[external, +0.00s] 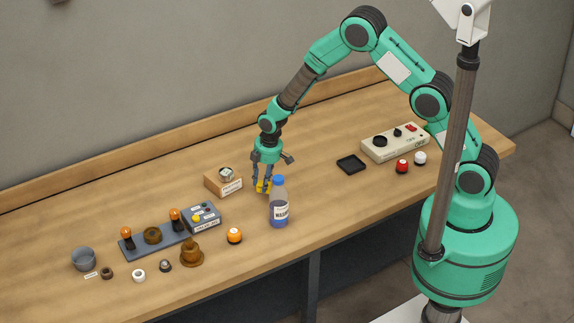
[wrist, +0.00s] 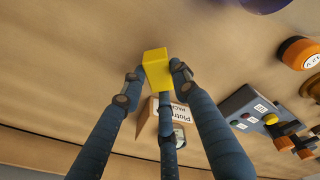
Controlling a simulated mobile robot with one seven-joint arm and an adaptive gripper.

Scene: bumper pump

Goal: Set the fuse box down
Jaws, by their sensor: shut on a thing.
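The fuse box (wrist: 157,69), a small plain yellow block, is between the fingertips of my gripper (wrist: 155,75). In the external view the fuse box (external: 263,187) shows as a yellow patch at the lower end of my gripper (external: 264,183). My gripper is shut on it and points down over the table. The fingers hide part of the block. It is low over the wooden top, but I cannot tell whether it touches the wood.
A labelled wooden box (external: 224,182) with a gauge is just left. A blue-grey button box (external: 201,218) and an orange button (external: 234,236) lie further left. Bare table lies behind, towards the black tray (external: 351,164).

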